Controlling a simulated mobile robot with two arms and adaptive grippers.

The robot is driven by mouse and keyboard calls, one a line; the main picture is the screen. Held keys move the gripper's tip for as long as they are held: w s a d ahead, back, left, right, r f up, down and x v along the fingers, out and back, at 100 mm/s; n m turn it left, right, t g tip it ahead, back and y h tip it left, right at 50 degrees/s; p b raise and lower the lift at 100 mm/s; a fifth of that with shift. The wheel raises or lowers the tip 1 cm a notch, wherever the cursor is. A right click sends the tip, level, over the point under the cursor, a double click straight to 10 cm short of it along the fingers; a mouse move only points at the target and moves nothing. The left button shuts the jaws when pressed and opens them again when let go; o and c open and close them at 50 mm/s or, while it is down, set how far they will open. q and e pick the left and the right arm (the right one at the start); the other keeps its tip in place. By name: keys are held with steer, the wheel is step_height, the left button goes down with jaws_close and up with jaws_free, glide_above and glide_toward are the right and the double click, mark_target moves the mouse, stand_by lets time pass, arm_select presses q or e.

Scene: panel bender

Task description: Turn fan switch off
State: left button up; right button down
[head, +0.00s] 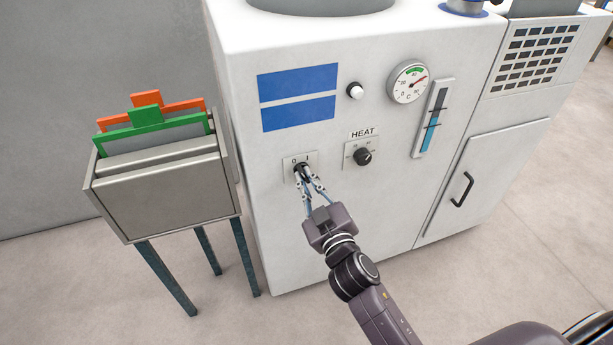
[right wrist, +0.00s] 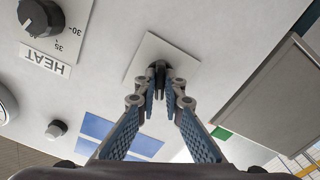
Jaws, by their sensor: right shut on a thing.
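The fan switch is a black rotary knob (right wrist: 158,68) on a small pale plate (head: 291,164) marked 0 and I, low on the front of the white machine. My right gripper (head: 306,177) is at the plate, with its fingers on either side of the knob and shut on it. In the right wrist view the fingertips (right wrist: 160,83) meet around the knob and hide part of it. Which mark the knob points to cannot be told. My left gripper is not in view.
A HEAT knob (head: 363,156) sits to the right of the switch, with a white button (head: 355,90), a round gauge (head: 409,82) and a blue level tube (head: 433,118) above. A metal bin (head: 160,190) with green and orange dividers stands close on the left. A door handle (head: 462,189) sticks out at right.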

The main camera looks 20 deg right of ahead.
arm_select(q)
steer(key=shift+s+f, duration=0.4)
arm_select(e)
steer(key=shift+n, duration=0.5)
steer(key=c, duration=2)
jaws_free()
steer(key=shift+c, duration=0.2)
steer(key=s, duration=1.2)
steer(key=shift+d, duration=0.2)
